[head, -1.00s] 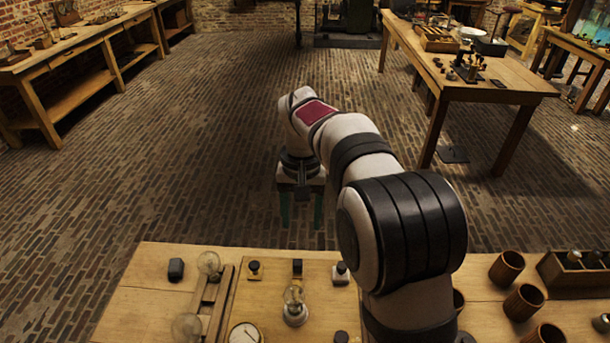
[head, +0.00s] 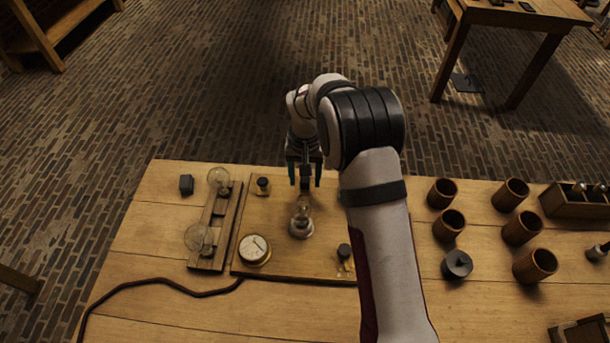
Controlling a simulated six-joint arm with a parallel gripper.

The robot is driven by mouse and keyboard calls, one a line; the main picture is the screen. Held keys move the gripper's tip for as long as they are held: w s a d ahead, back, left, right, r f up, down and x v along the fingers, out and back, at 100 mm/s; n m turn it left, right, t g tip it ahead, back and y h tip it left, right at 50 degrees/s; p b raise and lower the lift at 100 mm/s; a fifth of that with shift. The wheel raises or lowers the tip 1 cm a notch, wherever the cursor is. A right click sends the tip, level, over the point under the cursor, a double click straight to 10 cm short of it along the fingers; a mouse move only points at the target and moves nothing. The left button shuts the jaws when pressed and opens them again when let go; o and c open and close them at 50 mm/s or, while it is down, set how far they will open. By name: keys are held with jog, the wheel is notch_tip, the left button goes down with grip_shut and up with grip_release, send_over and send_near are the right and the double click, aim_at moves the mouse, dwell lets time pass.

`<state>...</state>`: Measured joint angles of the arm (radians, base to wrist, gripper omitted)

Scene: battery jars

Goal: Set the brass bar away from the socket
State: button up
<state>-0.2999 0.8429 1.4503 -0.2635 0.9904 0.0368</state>
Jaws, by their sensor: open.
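My gripper (head: 305,181) is open, its two dark fingers pointing down over the far edge of the wooden board (head: 275,268). A small dark piece stands between the fingers; I cannot tell whether it touches either one. A clear bulb on a round pale base (head: 301,228) stands upright on the board, just nearer than the gripper. I cannot make out the brass bar clearly. It may be at the fingers or hidden behind my arm. Which fitting is the socket is also unclear.
Left of the board, a wooden rack (head: 213,235) carries two glass bulbs. A round dial (head: 254,249) and black-topped knobs (head: 263,186) (head: 344,252) sit on the board. A black block (head: 186,185) lies far left. Several wooden jars (head: 521,228) stand right. The table's left end is mostly clear.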

grip_shut()
dwell(1.4)
